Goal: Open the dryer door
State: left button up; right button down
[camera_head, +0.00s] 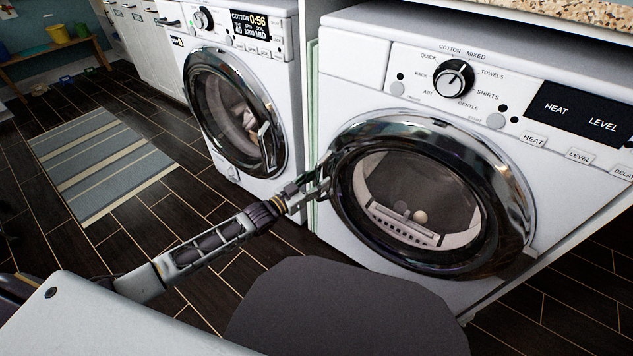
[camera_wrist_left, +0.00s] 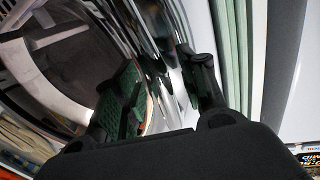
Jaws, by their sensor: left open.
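The dryer (camera_head: 350,75) is the white machine at the right with a knob and a HEAT/LEVEL display. Its round, chrome-rimmed dryer door (camera_head: 425,195) looks closed, with a pale drum part behind the glass. My left gripper (camera_head: 326,172) is at the left edge of the door rim. In the left wrist view my left gripper (camera_wrist_left: 165,85) is open, its two fingers on either side of the chrome rim's edge. I cannot tell whether the fingers touch it. The door's handle is not clearly seen, perhaps hidden by the gripper. My right gripper is not in view.
A white washer (camera_head: 285,110) with a closed round door stands to the left of the dryer. A striped rug (camera_head: 95,165) lies on the dark tiled floor. A wooden bench (camera_head: 60,45) is at the far left. A speckled countertop (camera_head: 590,12) is above the dryer.

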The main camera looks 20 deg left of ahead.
pick_arm(q)
grip_shut()
jog(key=shift+s, duration=0.2)
dwell(0.4)
